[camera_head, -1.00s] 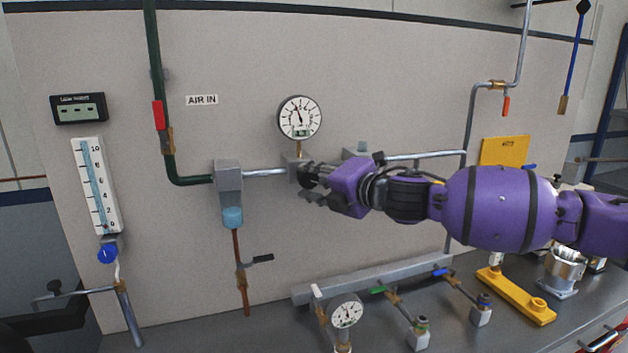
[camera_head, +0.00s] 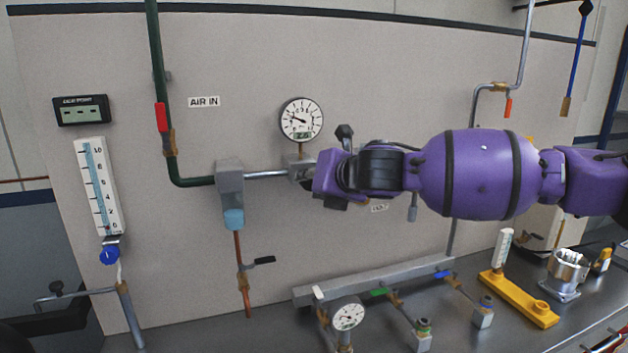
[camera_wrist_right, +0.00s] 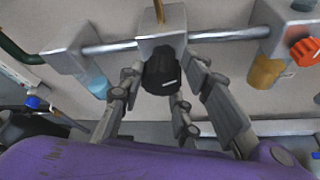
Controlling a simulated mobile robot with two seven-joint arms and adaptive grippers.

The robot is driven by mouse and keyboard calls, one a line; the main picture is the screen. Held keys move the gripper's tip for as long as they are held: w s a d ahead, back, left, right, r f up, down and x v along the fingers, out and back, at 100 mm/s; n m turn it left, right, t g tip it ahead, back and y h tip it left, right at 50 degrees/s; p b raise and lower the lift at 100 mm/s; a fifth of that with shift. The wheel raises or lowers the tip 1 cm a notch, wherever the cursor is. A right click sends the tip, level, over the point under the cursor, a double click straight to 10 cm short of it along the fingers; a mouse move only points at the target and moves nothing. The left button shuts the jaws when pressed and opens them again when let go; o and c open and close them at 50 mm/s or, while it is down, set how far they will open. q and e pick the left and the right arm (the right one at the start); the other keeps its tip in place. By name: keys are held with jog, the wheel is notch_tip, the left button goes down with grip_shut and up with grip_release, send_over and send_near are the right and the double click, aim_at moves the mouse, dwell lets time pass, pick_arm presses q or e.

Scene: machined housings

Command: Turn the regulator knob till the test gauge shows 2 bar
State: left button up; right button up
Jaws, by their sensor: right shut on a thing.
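The regulator (camera_head: 301,168) is a grey block on the wall pipe, and the wrist view shows it too (camera_wrist_right: 161,42). Its black knob (camera_wrist_right: 162,72) faces my right gripper (camera_wrist_right: 160,92). The right gripper is shut on the knob, its fingers on both sides of it. In the head view my right gripper (camera_head: 322,172) hides the knob. A round white gauge (camera_head: 302,120) stands above the regulator, its needle pointing left and slightly up; its small display is too blurred to read surely. A second gauge (camera_head: 348,317) stands at the bench manifold, its reading unclear. My left gripper is not in view.
A grey manifold (camera_head: 375,281) with several valve branches lies along the bench. A yellow stand (camera_head: 518,299) and metal cup (camera_head: 568,270) are at right. A filter with a blue bowl (camera_head: 234,219) hangs left of the regulator. An orange knob (camera_wrist_right: 304,50) shows right in the wrist view.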

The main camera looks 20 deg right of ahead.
jog(key=shift+a+r+n, duration=0.2)
jog(key=shift+r+n, duration=0.1)
jog(key=shift+r, duration=0.3)
jog(key=o, duration=1)
jog(key=shift+f, duration=0.1)
jog(key=shift+o, duration=0.2)
jog(key=shift+a+f, duration=0.15)
jog(key=shift+f, duration=0.25)
jog(key=v, duration=1.2)
